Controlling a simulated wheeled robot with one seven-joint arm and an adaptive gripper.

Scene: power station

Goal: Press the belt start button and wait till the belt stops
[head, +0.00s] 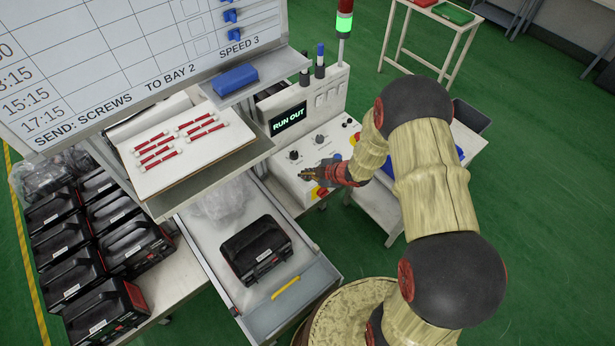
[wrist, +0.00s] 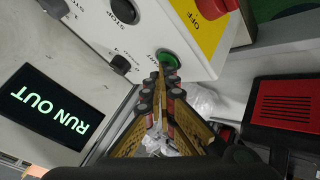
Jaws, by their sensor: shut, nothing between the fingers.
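The green button (wrist: 168,58) sits near the lower edge of the white control panel in the wrist view, with its label partly covered. My gripper (wrist: 160,72) is shut and empty, with its fingertips at the green button and overlapping it; I cannot tell whether they touch or press it. In the head view my gripper (head: 308,174) is in front of the control panel (head: 335,113), and the green button cannot be made out there. The display (head: 288,118) reads RUN OUT, and it also shows in the wrist view (wrist: 48,108).
A red emergency button (wrist: 214,6) on a yellow plate is close to my fingertips. A black case (head: 256,249) sits on the grey conveyor surface (head: 213,254). The signal lamp (head: 344,25) glows green. A shelf with red-and-white items (head: 180,141) and a whiteboard stand left.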

